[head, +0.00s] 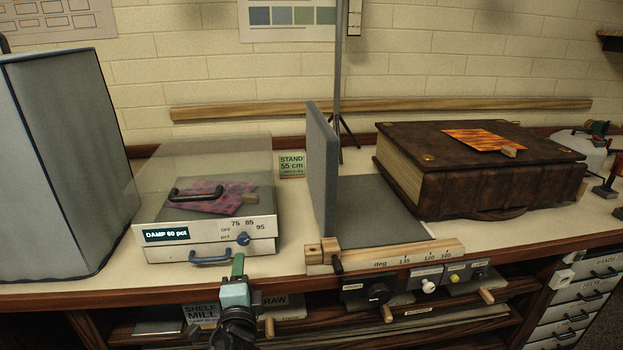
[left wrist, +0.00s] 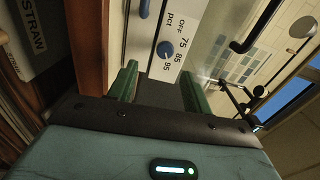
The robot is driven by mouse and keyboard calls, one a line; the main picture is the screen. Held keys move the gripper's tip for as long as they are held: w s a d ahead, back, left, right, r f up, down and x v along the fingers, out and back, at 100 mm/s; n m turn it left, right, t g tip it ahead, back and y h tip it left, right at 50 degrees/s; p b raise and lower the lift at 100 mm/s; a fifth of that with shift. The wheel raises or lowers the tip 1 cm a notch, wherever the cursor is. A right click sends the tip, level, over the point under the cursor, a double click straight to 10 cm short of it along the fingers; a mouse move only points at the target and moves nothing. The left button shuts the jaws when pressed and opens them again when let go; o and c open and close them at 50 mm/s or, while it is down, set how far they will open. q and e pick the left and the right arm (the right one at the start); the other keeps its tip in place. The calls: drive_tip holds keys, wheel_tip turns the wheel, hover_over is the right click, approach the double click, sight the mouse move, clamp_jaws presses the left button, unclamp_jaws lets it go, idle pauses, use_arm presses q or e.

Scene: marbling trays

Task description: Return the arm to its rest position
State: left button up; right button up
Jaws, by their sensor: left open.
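My left gripper (head: 238,264) comes up from the bottom of the head view, in front of the counter edge. Its green fingers are just below and in front of the damp box (head: 160,240), near the blue drawer handle and the dial (head: 243,239). In the left wrist view, the left gripper's green fingers (left wrist: 160,88) stand apart with nothing seen between them. The box front and its dial (left wrist: 165,49) show beyond the fingers. My right gripper is not in view.
A grey cabinet (head: 60,170) stands at the left. A board stand with an upright grey panel (head: 322,170) is in the middle. A large brown book (head: 490,180) lies at the right.

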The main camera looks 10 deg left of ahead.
use_arm(q)
drive_tip(key=s+f+n+g+h+p, duration=0.2)
drive_tip(key=s+f+n+p, duration=0.1)
drive_tip(key=s+f, duration=0.5)
drive_tip(key=s+f+n+g+h+p, duration=0.1)
drive_tip(key=s+f+n+g+p, duration=0.1)
drive_tip(key=s+f, duration=0.65)
drive_tip(key=s+d+r+n+g+h+p, duration=0.1)
drive_tip(key=s+n+g+h+p, duration=0.2)
drive_tip(key=s, duration=2.5)
drive_tip(key=n+g+p, duration=0.1)
drive_tip(key=n+p, duration=0.2)
drive_tip(key=n, duration=0.1)
drive_tip(key=shift+s+r+n+h, duration=0.15)
drive_tip(key=shift+s+n+h, duration=0.05)
drive_tip(key=shift+n+h, duration=0.1)
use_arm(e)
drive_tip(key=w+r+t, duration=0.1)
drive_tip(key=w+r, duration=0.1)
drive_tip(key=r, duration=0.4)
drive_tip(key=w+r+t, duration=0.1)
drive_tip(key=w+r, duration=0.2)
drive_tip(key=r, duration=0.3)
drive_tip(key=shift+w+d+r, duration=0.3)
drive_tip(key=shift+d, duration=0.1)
